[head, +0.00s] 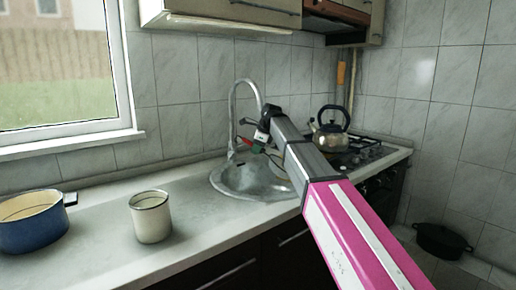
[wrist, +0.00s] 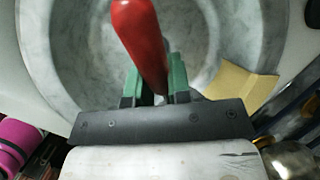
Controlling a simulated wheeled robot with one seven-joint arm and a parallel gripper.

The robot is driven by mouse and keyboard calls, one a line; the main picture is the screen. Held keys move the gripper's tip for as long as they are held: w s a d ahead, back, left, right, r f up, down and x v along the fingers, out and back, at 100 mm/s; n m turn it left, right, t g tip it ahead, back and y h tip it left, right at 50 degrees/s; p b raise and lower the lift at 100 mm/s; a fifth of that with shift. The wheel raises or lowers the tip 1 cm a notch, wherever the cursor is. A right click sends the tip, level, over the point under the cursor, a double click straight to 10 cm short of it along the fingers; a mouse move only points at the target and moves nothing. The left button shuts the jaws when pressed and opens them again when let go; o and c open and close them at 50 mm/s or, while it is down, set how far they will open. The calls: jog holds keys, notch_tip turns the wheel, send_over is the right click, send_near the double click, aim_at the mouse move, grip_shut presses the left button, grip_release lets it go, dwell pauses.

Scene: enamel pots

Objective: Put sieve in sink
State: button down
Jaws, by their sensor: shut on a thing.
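My gripper (head: 248,143) is over the sink (head: 228,184), close to the tap. In the wrist view its green fingers (wrist: 155,84) are shut on a red object (wrist: 140,32) that looks like a handle. It is probably the sieve's, but no mesh or bowl of a sieve can be made out. The round grey sink basin (wrist: 65,50) fills the area behind the red object in the wrist view. In the head view the held red piece (head: 259,148) is small and partly covered by my arm. Whether it touches the sink cannot be told.
The curved tap (head: 236,105) rises behind the basin, close to my gripper. A white mug-like pot (head: 151,220) and a blue pot (head: 33,228) stand on the counter at left. A kettle (head: 331,138) stands on the hob at right. A dark pot (head: 441,241) is on the floor.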

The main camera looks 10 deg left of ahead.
notch_tip(320, 180, down, 6)
jog(key=shift+w, duration=0.15)
dwell(0.5)
jog(key=c, duration=1)
grip_release()
jog(key=v, duration=1)
jog(key=shift+d+r, duration=0.1)
jog(key=shift+r, duration=0.25)
